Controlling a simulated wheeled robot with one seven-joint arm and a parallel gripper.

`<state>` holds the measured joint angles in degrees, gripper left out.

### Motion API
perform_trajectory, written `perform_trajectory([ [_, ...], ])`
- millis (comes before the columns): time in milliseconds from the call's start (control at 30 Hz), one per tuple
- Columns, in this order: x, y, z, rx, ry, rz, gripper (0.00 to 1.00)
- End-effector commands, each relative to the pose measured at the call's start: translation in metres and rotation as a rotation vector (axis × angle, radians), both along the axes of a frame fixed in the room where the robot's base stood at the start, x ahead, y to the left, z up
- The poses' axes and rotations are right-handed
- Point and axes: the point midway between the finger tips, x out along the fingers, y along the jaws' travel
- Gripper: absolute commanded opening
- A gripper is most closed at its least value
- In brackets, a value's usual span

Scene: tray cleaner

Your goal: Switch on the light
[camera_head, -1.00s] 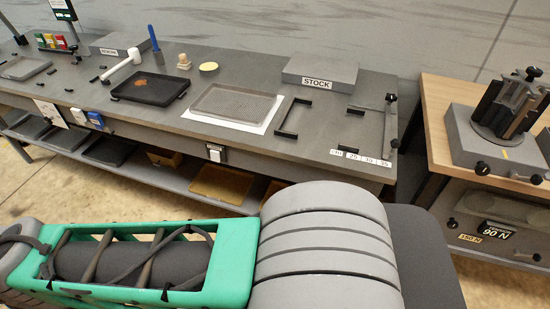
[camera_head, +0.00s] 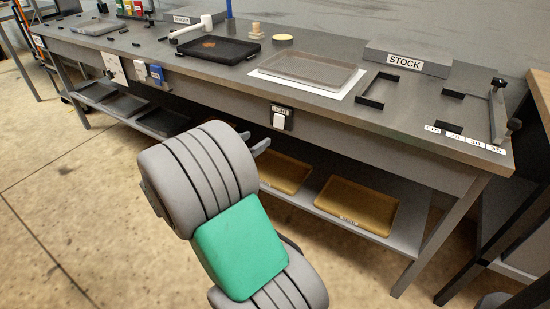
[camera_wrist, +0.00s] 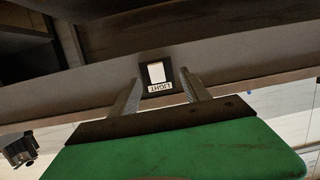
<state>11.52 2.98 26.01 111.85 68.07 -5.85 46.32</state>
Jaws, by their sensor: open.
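The light switch (camera_head: 281,119) is a white rocker on a dark plate labelled LIGHT, on the front edge of the grey workbench. In the wrist view the switch (camera_wrist: 157,74) appears upside down, centred ahead between my fingers. My gripper (camera_wrist: 160,90) is open and empty, with a finger on each side of the switch in that picture. In the head view my gripper (camera_head: 254,142) is mostly hidden behind my arm; its fingertips show just left of and below the switch. They look apart from it.
The bench top holds a black tray (camera_head: 218,48), a grey tray (camera_head: 345,76) on a white sheet and a STOCK block (camera_head: 410,60). Blue and white boxes (camera_head: 156,73) hang on the bench front to the left. Yellow trays (camera_head: 357,206) lie on the lower shelf. The floor in front is clear.

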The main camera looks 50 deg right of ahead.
Motion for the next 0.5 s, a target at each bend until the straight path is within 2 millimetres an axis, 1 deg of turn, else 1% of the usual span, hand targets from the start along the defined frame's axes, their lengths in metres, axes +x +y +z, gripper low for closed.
perform_trajectory([
  [33, -0.003, -0.011, -0.022, -0.079, -0.013, -0.021, 0.55],
  [133, -0.005, -0.022, -0.016, -0.189, -0.039, -0.036, 0.55],
  [267, -0.006, -0.032, -0.007, -0.228, -0.049, -0.040, 0.55],
  [367, -0.005, -0.049, -0.006, -0.226, -0.048, -0.042, 0.55],
  [500, -0.003, -0.077, -0.007, -0.225, -0.048, -0.041, 0.55],
])
